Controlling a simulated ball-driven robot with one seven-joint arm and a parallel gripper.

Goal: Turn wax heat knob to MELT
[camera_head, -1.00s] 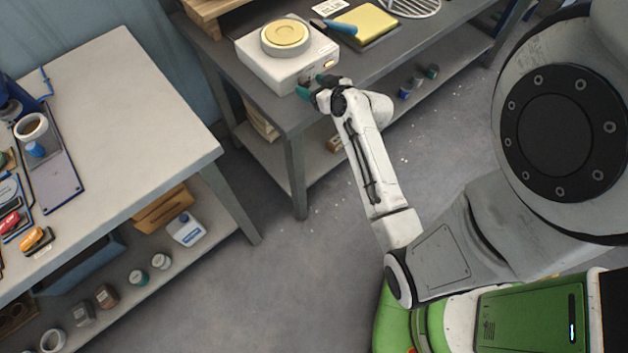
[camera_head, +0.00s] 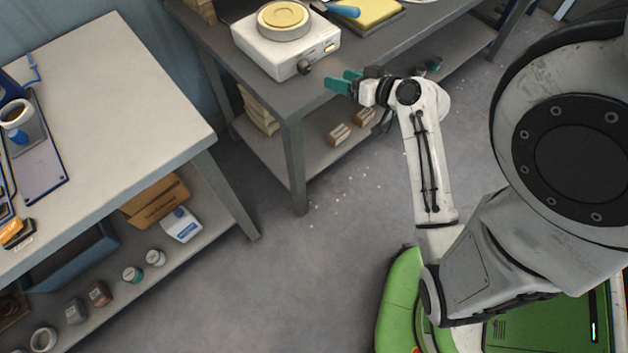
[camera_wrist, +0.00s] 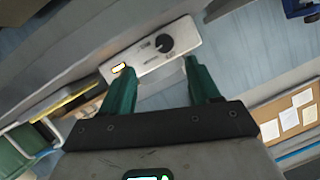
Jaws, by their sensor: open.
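The white wax heater (camera_head: 285,45) with its round yellow top sits on the dark bench. Its dark knob (camera_head: 305,67) is on the front face, and a small lit switch (camera_head: 329,47) is to the right of it. In the wrist view the knob (camera_wrist: 164,43) shows between my two teal fingers, with the lit switch (camera_wrist: 119,68) near the left finger. My gripper (camera_head: 343,83) is open and empty, in front of the bench edge and to the right of the knob, apart from it. The knob's setting marks are too small to read.
The dark bench (camera_head: 240,85) has a yellow pad (camera_head: 375,12) and a blue-handled tool (camera_head: 343,10) beside the heater. A light-topped table (camera_head: 110,110) stands at the left. Floor between them is clear.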

